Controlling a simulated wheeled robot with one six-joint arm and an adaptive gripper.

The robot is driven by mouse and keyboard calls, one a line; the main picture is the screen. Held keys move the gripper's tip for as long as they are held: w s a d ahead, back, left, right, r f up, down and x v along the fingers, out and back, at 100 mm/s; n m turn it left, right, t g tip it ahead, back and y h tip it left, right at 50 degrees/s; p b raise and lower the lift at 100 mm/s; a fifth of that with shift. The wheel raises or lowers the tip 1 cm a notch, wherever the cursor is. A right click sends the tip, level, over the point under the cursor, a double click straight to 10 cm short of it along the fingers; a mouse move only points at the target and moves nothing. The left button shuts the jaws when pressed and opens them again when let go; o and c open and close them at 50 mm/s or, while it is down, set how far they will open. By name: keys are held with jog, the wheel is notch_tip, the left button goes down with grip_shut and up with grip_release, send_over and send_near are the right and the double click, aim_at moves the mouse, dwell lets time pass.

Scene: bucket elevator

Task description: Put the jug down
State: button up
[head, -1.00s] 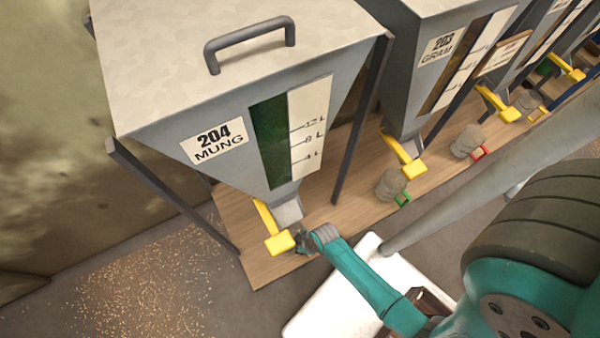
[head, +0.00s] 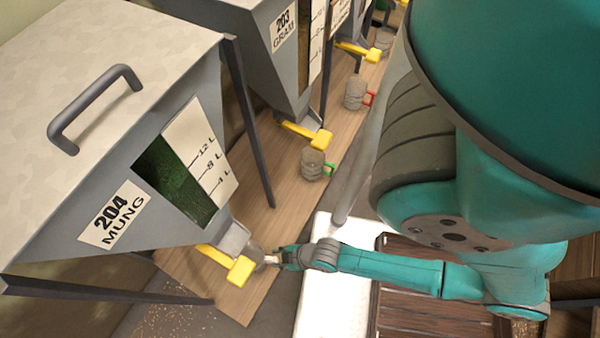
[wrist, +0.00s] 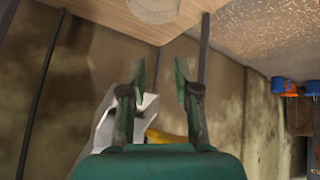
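A clear, greyish jug (head: 258,251) is at the front end of the wooden bench, below the spout of the hopper labelled 204 MUNG (head: 150,190). The yellow lever (head: 238,268) partly hides it. My gripper (head: 276,258) is just right of the jug, at its handle side. In the wrist view my gripper (wrist: 162,65) has its two fingers apart with nothing visible between them. A pale round shape, apparently the jug (wrist: 153,8), shows on the wood beyond the fingertips, cut by the top edge. Contact with the handle cannot be made out.
The wooden bench (head: 262,225) runs back under more hoppers. A jug with a green handle (head: 313,165) and one with a red handle (head: 356,93) stand along it. Dark hopper legs (head: 250,125) rise nearby. Spilled grain (head: 165,320) lies on the floor.

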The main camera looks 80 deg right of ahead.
jog(key=s+r+m+t, duration=0.1)
jog(key=s+r+t, duration=0.2)
jog(key=r, duration=1.3)
jog(key=s+r+m+t, duration=0.2)
jog(key=s+r+t, duration=0.1)
jog(key=r, duration=1.4)
jog(key=shift+s+r+t, duration=0.25)
jog(key=shift+s+t, duration=0.05)
jog(key=shift+t, duration=0.4)
